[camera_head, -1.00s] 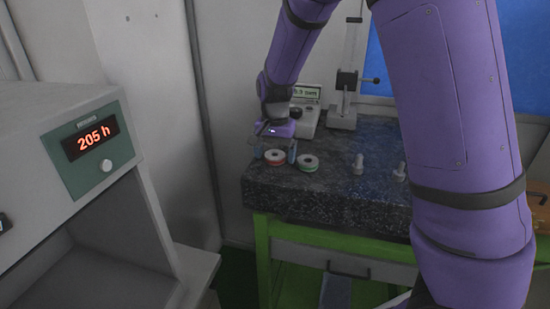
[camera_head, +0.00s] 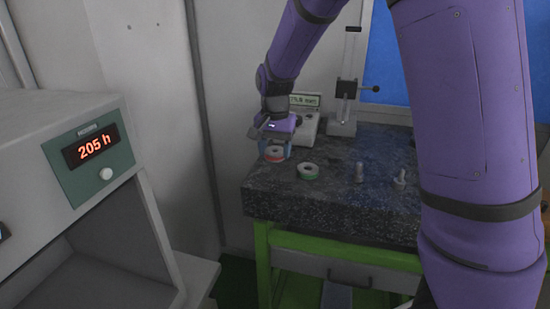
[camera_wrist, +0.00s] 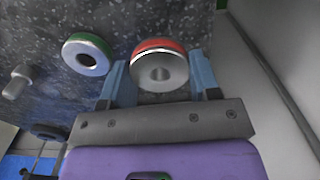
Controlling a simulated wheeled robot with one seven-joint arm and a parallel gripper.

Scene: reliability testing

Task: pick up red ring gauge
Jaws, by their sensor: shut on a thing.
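The red ring gauge (camera_head: 274,154) is a grey metal ring with a red band, near the left end of the dark granite surface plate (camera_head: 330,205). My gripper (camera_head: 275,151) is shut on it, with a finger on either side. In the wrist view the red ring gauge (camera_wrist: 160,66) sits between the two blue fingers of my gripper (camera_wrist: 160,80). I cannot tell whether the ring still touches the plate.
A green-banded ring gauge (camera_head: 308,170) lies just right of the held ring. A display instrument (camera_head: 304,125) and a height stand (camera_head: 344,115) are behind. A cabinet reading 205 h (camera_head: 95,147) is at the left.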

